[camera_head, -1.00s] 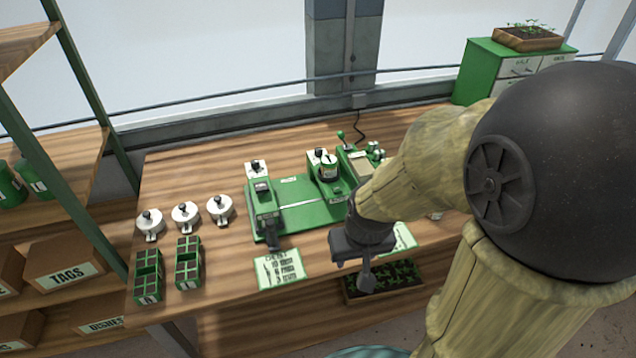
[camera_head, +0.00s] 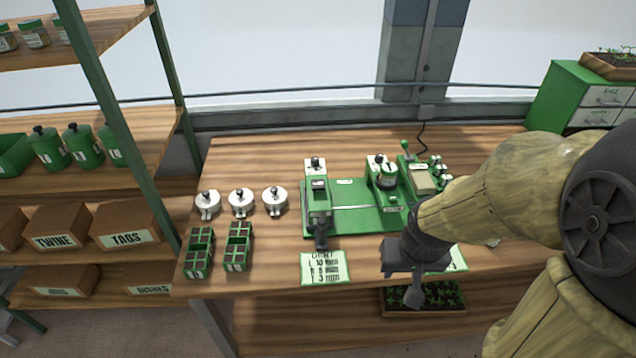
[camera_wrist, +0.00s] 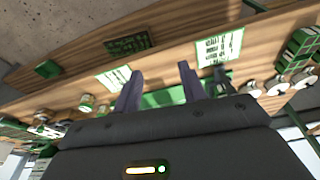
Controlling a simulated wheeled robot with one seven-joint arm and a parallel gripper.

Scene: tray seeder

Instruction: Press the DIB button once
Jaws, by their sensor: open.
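The green tray seeder (camera_head: 350,222) stands on the wooden bench, with a head unit (camera_head: 319,200) at its left and another unit (camera_head: 385,175) at its right. I cannot read a DIB label on any button; small green and white parts (camera_head: 440,172) sit at its right end. My gripper (camera_head: 414,285) hangs in front of the bench's front edge, to the right of and nearer than the seeder, not touching it. In the wrist view my gripper's two fingers (camera_wrist: 158,88) are apart with nothing between them. My arm hides part of the seeder's right front.
Three white lidded pots (camera_head: 240,203) and two green cell trays (camera_head: 200,252) stand at the bench's left. A depth card (camera_head: 324,268) lies in front of the seeder. A seedling tray (camera_head: 455,300) sits below the bench. Shelves with boxes (camera_head: 57,229) stand at left.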

